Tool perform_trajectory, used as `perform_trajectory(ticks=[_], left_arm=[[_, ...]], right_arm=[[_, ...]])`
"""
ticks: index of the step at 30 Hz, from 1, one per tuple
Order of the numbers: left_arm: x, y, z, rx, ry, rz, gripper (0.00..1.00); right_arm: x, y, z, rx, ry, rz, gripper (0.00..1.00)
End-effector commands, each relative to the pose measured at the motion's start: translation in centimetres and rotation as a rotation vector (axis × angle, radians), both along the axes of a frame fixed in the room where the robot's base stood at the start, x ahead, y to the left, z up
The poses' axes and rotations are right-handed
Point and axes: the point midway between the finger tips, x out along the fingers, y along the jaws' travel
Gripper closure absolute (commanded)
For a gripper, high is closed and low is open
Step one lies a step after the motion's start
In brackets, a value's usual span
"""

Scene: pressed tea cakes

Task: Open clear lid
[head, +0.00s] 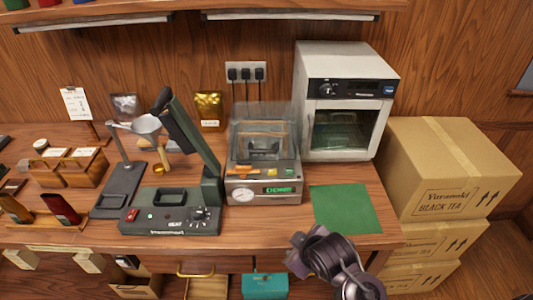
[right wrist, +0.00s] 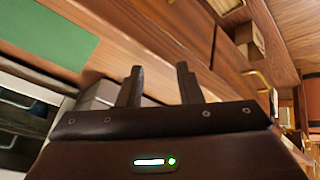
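The clear lid (head: 264,117) is a see-through cover on a grey machine (head: 263,190) near the middle of the table. The machine has a round gauge and a green display on its front. A tan bar (head: 262,134) shows at the lid. I cannot tell exactly how far down the lid sits. My right gripper (head: 297,255) is over the table's front edge, to the front right of the machine and apart from the lid. In the right wrist view its two fingers (right wrist: 160,85) are apart with nothing between them. My left gripper is not in view.
A green mat (head: 345,208) lies right of the machine. A white oven (head: 342,100) stands behind it. A heat press (head: 172,215) with a raised arm stands left of the machine. Cardboard boxes (head: 440,165) are stacked at the right. Drawers (head: 195,264) are below the table edge.

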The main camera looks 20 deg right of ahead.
Motion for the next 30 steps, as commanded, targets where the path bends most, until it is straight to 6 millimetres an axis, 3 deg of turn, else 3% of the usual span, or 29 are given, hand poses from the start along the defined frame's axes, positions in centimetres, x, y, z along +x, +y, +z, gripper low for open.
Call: perform_trajectory(ticks=[3,9,12,15,20,30], left_arm=[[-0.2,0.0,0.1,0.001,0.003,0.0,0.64],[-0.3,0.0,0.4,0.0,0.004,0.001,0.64],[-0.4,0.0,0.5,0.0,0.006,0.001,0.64],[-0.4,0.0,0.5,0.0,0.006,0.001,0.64],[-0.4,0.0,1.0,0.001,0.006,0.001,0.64],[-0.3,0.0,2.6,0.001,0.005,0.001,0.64]], right_arm=[[3.8,0.0,3.1,-0.143,-0.188,0.179,0.67],[9.3,0.5,10.4,-0.487,-0.539,0.474,0.67],[10.8,0.7,13.4,-0.651,-0.671,0.571,0.67],[11.5,0.8,15.0,-0.746,-0.74,0.616,0.67],[12.7,0.9,15.5,-0.779,-0.763,0.629,0.67],[17.7,1.6,14.5,-0.775,-0.762,0.628,0.67]])
